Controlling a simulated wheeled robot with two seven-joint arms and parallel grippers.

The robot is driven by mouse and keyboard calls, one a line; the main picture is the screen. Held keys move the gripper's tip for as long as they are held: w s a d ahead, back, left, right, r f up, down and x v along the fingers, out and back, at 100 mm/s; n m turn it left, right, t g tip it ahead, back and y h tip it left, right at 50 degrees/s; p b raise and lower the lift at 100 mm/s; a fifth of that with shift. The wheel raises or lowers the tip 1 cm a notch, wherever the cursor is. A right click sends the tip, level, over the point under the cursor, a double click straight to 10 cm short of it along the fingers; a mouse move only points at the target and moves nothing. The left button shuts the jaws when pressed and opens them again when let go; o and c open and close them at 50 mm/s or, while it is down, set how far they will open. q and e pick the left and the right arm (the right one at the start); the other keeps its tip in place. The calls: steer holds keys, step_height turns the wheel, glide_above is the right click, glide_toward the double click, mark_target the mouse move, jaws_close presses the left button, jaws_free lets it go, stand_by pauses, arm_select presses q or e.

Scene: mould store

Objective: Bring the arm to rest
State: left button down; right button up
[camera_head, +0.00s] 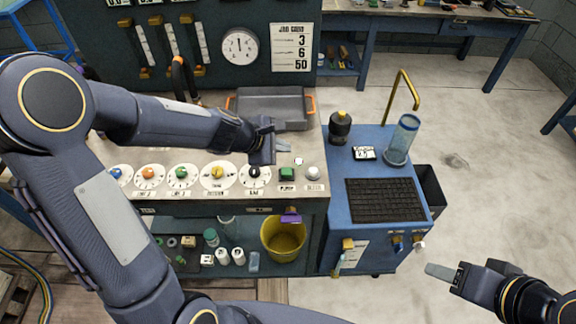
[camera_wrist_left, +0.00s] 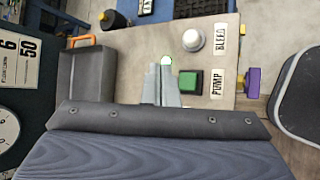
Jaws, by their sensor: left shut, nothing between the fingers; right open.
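My left arm (camera_head: 120,210) reaches in from the left, bent at the elbow, with its forearm over the control bench. My left gripper (camera_head: 272,144) is shut and empty above the bench top, between the grey tray and the row of knobs. Contact with the bench cannot be told. My right gripper (camera_head: 445,274) is open and empty at the lower right, over the bare floor.
A grey tray (camera_head: 270,106) with orange handles lies behind the left gripper. The white BLEED button (camera_head: 312,173) is beside the PUMP button. A blue cart (camera_head: 340,190) holds a dark bottle (camera_head: 340,127) and a clear cylinder (camera_head: 403,140). A yellow bucket (camera_head: 284,240) stands below.

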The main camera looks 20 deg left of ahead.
arm_select(q)
steer(key=s+a+r+m+h, duration=0.1)
steer(key=s+r+m, duration=0.7)
steer(key=s, duration=0.2)
steer(key=s+a+m+g+y, duration=0.1)
steer(key=s+a+m, duration=0.3)
steer(key=s+m, duration=0.5)
steer(key=s+y, duration=0.1)
steer(key=s, duration=0.7)
steer(key=shift+f+m+g+y, duration=0.3)
steer(key=shift+f+m+y, duration=0.05)
steer(key=shift+m+y, duration=0.05)
